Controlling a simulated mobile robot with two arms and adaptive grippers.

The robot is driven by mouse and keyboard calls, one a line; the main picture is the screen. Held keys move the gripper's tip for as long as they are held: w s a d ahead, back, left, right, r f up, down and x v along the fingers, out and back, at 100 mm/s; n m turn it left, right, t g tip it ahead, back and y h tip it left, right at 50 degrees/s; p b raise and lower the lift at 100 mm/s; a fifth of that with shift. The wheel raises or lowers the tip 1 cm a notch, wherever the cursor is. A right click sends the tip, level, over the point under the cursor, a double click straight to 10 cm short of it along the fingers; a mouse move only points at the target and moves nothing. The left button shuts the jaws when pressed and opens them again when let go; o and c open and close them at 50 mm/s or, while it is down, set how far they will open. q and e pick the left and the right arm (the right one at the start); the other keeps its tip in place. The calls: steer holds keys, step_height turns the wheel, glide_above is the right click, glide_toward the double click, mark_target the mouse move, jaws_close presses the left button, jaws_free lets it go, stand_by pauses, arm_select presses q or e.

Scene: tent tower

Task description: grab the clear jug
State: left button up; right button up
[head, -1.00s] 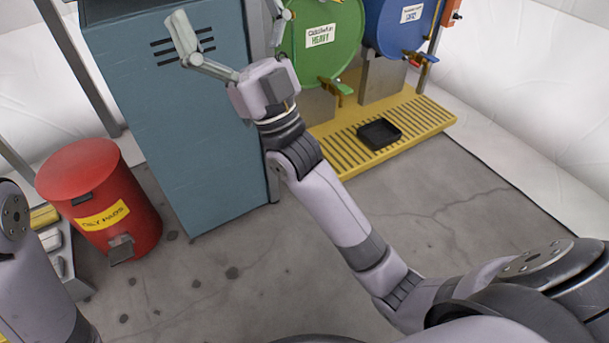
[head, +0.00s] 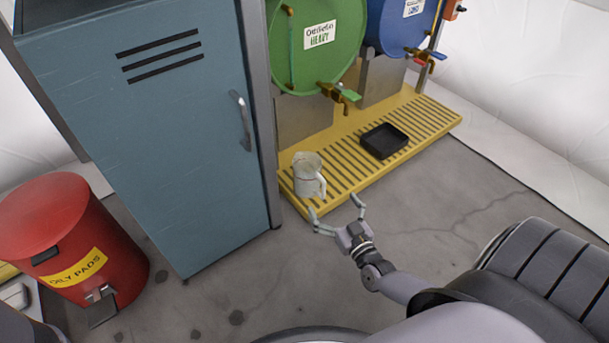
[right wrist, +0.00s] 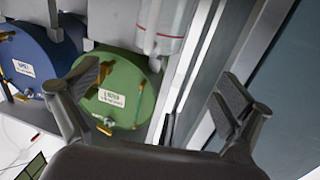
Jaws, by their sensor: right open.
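The clear jug (head: 305,182) stands upright on the left end of the yellow grated platform, with its handle toward the lower right. What looks like the same jug, with red marks, is cut off at the top of the right wrist view (right wrist: 164,28). My right gripper (head: 335,205) is open and empty, a short way below and to the right of the jug in the head view. Its spread fingers also show in the right wrist view (right wrist: 160,84), with nothing between them. My left gripper is not in view.
A black tray (head: 384,141) sits on the yellow platform (head: 428,117). A green drum (head: 318,65) and a blue drum (head: 396,32) with taps stand behind. A blue-grey locker (head: 190,130) is left of the jug. A red bin (head: 70,235) stands far left. Floor in front is clear.

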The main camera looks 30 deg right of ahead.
mark_target(314, 177)
steer(key=w+b, duration=0.1)
steer(key=w, duration=0.1)
steer(key=w+b, duration=0.2)
steer(key=w, duration=0.1)
steer(key=w+d+b, duration=0.1)
steer(key=w, duration=0.2)
steer(key=shift+w+f, duration=0.2)
steer(key=shift+w, duration=0.05)
steer(key=shift+w+r+b, duration=0.1)
steer(key=shift+w+b, duration=0.25)
steer(key=shift+w, duration=0.1)
steer(key=w+b, duration=0.2)
steer(key=w, duration=0.1)
steer(key=w+d+f+b, duration=0.1)
steer(key=b, duration=0.1)
steer(key=shift+w, duration=0.15)
steer(key=shift+w+r, duration=0.15)
steer(key=shift+w, duration=0.25)
steer(key=shift+c, duration=0.4)
steer(key=c, duration=1.2)
